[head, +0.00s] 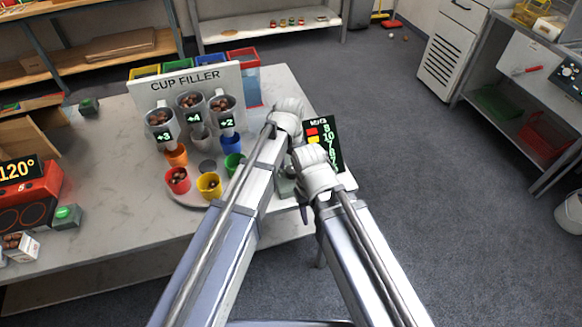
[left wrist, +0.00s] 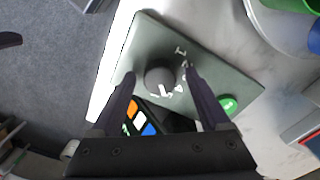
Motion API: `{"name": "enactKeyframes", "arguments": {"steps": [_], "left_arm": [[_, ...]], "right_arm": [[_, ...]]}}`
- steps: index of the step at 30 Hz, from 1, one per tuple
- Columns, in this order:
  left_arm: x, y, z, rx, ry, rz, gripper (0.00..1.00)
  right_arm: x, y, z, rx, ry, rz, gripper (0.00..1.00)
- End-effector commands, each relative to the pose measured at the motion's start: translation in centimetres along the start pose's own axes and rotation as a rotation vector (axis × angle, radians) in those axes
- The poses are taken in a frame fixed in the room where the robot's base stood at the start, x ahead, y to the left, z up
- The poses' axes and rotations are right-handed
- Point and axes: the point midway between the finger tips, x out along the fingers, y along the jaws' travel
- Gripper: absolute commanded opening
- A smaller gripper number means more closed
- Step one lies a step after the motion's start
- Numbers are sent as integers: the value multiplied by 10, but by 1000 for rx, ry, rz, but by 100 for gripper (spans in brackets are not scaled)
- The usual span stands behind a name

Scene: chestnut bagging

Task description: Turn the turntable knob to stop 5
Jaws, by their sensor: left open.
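In the left wrist view a round dark knob (left wrist: 160,78) stands on a grey-green control box (left wrist: 150,38) with white marks and a green button (left wrist: 228,105). My left gripper (left wrist: 160,74) is open, one dark finger on each side of the knob; I cannot tell whether they touch it. The knob's stop cannot be read. In the head view the box (head: 285,188) is mostly behind my arms. The round turntable (head: 205,204) carries several coloured cups, with nuts in the red cup (head: 178,180) and yellow cup (head: 209,186). A small dark piece, perhaps my right gripper (head: 303,214), shows beside the box.
The cup filler board (head: 187,82) with several nut-filled hoppers stands behind the turntable. A dark order screen (head: 330,147) stands right of my arms. A red 120° unit (head: 30,190) is at the left. The table's front and right edges are close to the box.

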Motion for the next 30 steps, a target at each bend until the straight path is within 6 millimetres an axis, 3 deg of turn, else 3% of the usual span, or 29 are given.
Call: {"name": "enactKeyframes", "arguments": {"steps": [18, 30], "left_arm": [[-70, 0, 0, 0, 0, 0, 79], [-76, 0, 0, 0, 0, 0, 79]], "right_arm": [[-70, 7, 4, 0, 0, 0, 50], [-75, 7, 4, 0, 0, 0, 50]]}}
